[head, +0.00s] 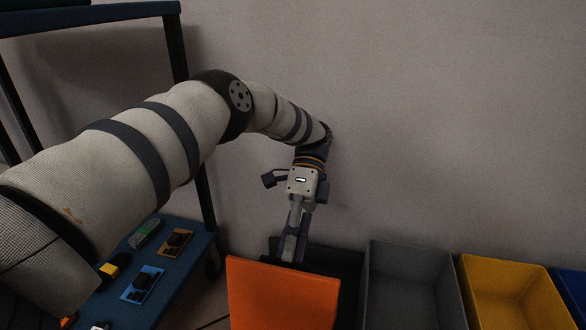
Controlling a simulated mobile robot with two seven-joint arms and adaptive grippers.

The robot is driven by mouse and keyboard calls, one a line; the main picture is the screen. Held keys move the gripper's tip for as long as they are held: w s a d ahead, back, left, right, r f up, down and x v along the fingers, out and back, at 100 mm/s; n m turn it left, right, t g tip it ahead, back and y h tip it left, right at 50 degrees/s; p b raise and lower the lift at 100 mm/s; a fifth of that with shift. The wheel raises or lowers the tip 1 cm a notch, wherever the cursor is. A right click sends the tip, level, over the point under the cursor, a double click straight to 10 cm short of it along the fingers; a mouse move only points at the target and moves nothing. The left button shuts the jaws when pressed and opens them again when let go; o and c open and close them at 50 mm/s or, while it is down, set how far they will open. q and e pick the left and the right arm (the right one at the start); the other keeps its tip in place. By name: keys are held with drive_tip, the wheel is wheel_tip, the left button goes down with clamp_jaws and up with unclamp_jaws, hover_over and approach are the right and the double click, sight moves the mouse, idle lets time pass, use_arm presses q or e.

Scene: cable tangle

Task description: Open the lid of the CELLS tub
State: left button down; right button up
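An orange panel (280,296), which looks like a tub lid, stands tilted up at the bottom middle of the head view. Behind it is a dark tub (345,262), partly hidden by the panel. No CELLS lettering shows. My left gripper (293,250) reaches down to the panel's top edge, over the dark tub. Its fingers look close together, and their tips are at or just behind that edge. I cannot tell whether they touch the panel or hold anything. My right gripper is not in view.
To the right stand an open grey bin (412,285), an open yellow bin (513,290) and a blue bin (572,292), all near the wall. At the left, a blue cart shelf (185,275) carries several small electronic parts. The wall behind is bare.

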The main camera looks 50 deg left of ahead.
use_arm(q)
drive_tip(key=f, duration=0.3)
drive_tip(key=shift+w+a+f, duration=0.1)
drive_tip(key=shift+a, duration=0.15)
drive_tip(key=c, duration=1.2)
unclamp_jaws()
drive_tip(key=shift+f, duration=0.15)
drive_tip(key=shift+c, duration=0.2)
wheel_tip(320, 180, up, 10)
drive_tip(key=shift+w+r, duration=0.15)
drive_tip(key=shift+r, duration=0.1)
drive_tip(key=shift+c, duration=1.2)
